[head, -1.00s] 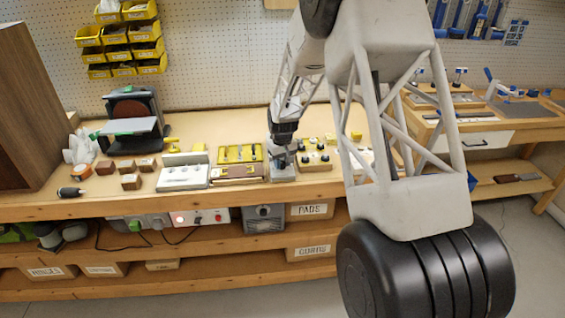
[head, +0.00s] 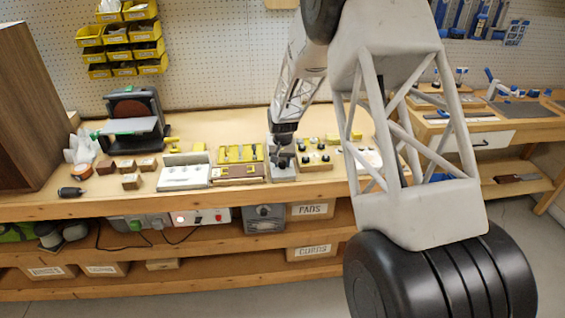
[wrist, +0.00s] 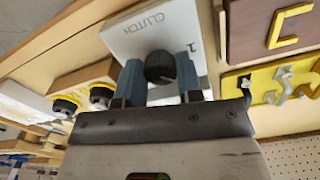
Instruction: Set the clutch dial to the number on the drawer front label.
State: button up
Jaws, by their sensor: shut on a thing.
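The clutch box (wrist: 125,37) is a pale block with "CLUTCH" printed on its face and a "1" near its right edge. Its black dial (wrist: 160,67) sits between the two blue-grey fingers of my gripper (wrist: 160,75), which is shut on it. The fingers hide part of the dial's scale, and I cannot tell the dial's setting. In the head view the box (head: 284,175) stands near the front of the bench under my gripper (head: 283,155). A white drawer front (head: 487,142) is in the right bench; I can read no number on it.
To the left of the box lie a yellow tray (head: 240,154) and a white block with small knobs (head: 184,177). A board with black knobs (head: 316,160) stands close on the right. A sander (head: 134,120) stands further left.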

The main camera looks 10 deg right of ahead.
aim_at(283, 163)
jog(key=shift+w+r, duration=0.1)
jog(key=o, duration=0.9)
jog(key=shift+r, duration=3.8)
jog(key=shift+r, duration=0.1)
